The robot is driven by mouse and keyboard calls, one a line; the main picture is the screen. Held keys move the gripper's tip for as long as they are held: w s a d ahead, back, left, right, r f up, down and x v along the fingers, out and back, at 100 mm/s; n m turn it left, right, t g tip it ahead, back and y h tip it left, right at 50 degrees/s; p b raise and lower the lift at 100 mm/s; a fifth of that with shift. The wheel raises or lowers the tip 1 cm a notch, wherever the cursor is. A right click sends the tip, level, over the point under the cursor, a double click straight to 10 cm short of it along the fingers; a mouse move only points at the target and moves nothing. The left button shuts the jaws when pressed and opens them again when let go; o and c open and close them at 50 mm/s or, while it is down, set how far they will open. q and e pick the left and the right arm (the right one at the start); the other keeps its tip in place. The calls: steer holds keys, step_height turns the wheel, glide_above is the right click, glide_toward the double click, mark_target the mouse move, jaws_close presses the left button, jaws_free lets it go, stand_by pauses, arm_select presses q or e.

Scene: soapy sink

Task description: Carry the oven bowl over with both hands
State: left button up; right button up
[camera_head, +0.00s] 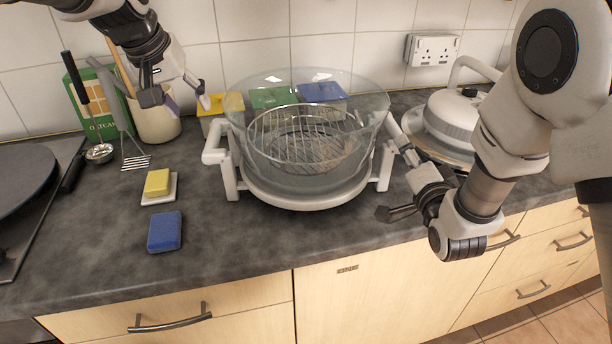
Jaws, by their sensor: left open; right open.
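The oven bowl (300,178) is a large clear glass bowl in a white frame with side handles, standing upright on the dark counter. A round wire rack (312,135) shows inside it. My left gripper (176,103) is open and empty, up and to the left of the bowl, in front of the utensil pot. My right gripper (388,213) is open, low at the bowl's right side near the frame's right leg. I cannot tell whether it touches the frame.
A white lid-like appliance part (455,115) stands right of the bowl. A utensil pot (155,121), green box (88,102) and dark hob plate (20,178) are further left.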

arm_select(q)
steer(key=o, duration=0.8)
arm_select(e)
steer(key=s, duration=0.6)
steer(key=shift+s+d, duration=0.15)
steer(key=shift+d, duration=0.1)
arm_select(q)
steer(key=a, duration=0.1)
steer(key=s+a, duration=0.1)
steer(key=a, duration=0.1)
steer(key=a+p, duration=0.1)
steer(key=shift+s+a, duration=0.3)
steer(key=shift+a, duration=0.1)
arm_select(e)
steer(key=shift+r, duration=0.45)
steer(key=o, duration=0.8)
